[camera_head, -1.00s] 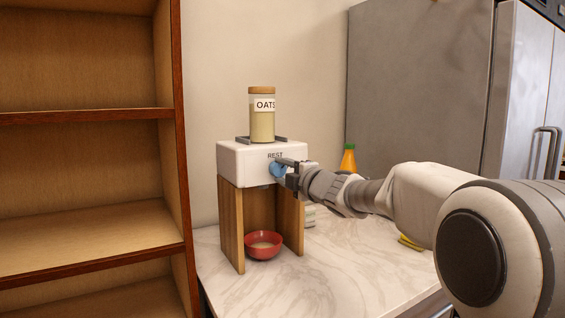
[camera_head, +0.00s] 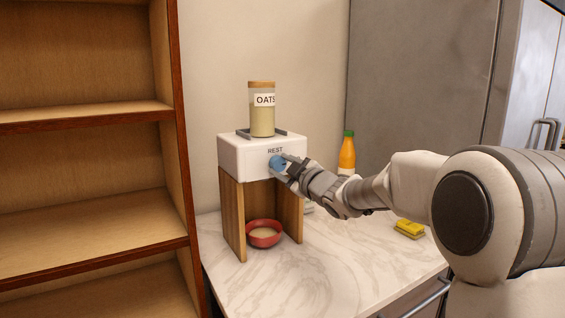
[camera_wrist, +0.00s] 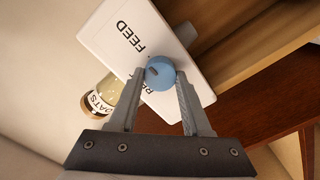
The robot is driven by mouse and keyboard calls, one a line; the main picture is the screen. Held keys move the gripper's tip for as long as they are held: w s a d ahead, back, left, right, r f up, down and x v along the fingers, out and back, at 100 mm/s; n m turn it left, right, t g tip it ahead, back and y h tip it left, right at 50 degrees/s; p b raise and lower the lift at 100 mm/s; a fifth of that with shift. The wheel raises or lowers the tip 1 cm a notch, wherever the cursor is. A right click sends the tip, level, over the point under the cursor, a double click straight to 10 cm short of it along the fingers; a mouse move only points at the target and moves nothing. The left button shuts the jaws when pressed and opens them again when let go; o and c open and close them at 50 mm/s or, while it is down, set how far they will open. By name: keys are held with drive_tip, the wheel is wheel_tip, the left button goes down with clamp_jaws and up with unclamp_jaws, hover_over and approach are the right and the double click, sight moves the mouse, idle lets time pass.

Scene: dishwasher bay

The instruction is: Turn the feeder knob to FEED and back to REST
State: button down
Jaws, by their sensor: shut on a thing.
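The feeder is a white box (camera_head: 240,153) on wooden legs. Its round blue knob (camera_head: 277,163) is on the front, below the printed word REST. In the wrist view the knob (camera_wrist: 161,74) sits between the labels FEED (camera_wrist: 130,37) and REST, which is partly covered by a finger. A dark mark shows on the knob, but I cannot tell exactly which label it points to. My gripper (camera_wrist: 160,82) is shut on the knob, one finger on each side; it also shows in the head view (camera_head: 285,168). An oats jar (camera_head: 262,117) stands upright on top.
A red bowl (camera_head: 263,240) with pale contents stands between the feeder's legs. An orange bottle (camera_head: 347,153) and a yellow sponge (camera_head: 409,229) are on the marble counter (camera_head: 300,275). A wooden shelf (camera_head: 85,245) is at left, a grey fridge (camera_head: 420,90) at back right.

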idle(0.4)
drive_tip(key=shift+c, duration=1.8)
unclamp_jaws()
drive_tip(key=v, duration=1.7)
drive_tip(key=shift+s+p, duration=0.2)
drive_tip(key=shift+p, duration=0.15)
drive_tip(key=shift+d, duration=0.15)
